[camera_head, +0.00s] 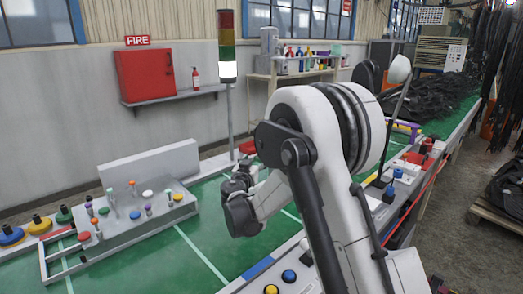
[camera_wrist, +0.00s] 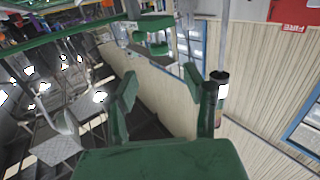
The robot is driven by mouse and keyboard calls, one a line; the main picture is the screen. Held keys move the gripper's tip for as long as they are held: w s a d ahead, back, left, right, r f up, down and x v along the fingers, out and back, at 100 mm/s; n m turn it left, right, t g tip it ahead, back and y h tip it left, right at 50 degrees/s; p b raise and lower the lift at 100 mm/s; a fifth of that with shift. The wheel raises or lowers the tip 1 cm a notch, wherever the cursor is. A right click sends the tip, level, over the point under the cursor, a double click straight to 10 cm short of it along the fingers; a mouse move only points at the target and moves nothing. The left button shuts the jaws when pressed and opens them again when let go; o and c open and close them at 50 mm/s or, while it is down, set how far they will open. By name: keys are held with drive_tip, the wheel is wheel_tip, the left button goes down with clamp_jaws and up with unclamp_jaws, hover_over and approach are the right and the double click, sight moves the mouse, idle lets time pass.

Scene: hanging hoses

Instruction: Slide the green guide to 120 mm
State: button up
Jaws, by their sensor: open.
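I cannot pick out the green guide or any millimetre scale for certain. That view looks toward walls and windows, away from the console.
A signal tower (camera_head: 228,70) stands behind my gripper on a thin post. A red box (camera_head: 146,73) hangs on the back wall. Blue and yellow buttons (camera_head: 289,276) sit near the front edge. Green table surface (camera_head: 205,255) between console and arm is clear.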

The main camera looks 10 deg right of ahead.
drive_tip(key=b+x, duration=0.1)
drive_tip(key=x, duration=1)
drive_tip(key=shift+w+d, duration=0.15)
drive_tip(key=shift+w, duration=0.1)
clamp_jaws()
